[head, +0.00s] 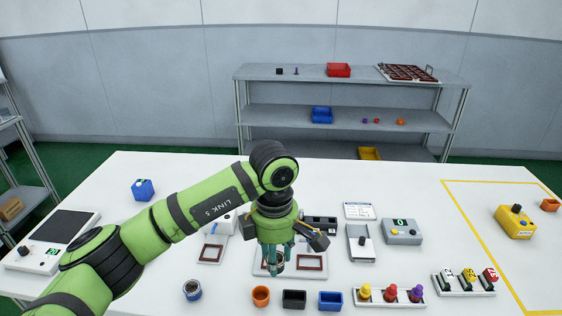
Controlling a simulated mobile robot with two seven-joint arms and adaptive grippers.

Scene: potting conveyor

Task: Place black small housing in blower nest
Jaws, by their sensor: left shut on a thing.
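My left gripper (277,262) points down over a white plate (262,273) at the middle of the table. It is shut on a small dark round piece, which looks like the black small housing (276,266). The fingers hide much of it, and I cannot tell whether it touches the plate. A brown square frame (311,262) lies on the same plate, just right of the fingers. Another white plate with a brown frame (211,253) lies to the left. No label shows which of these is the blower nest. My right gripper is not in view.
To the right are a peg rack (390,299) and a grey button box (402,231).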

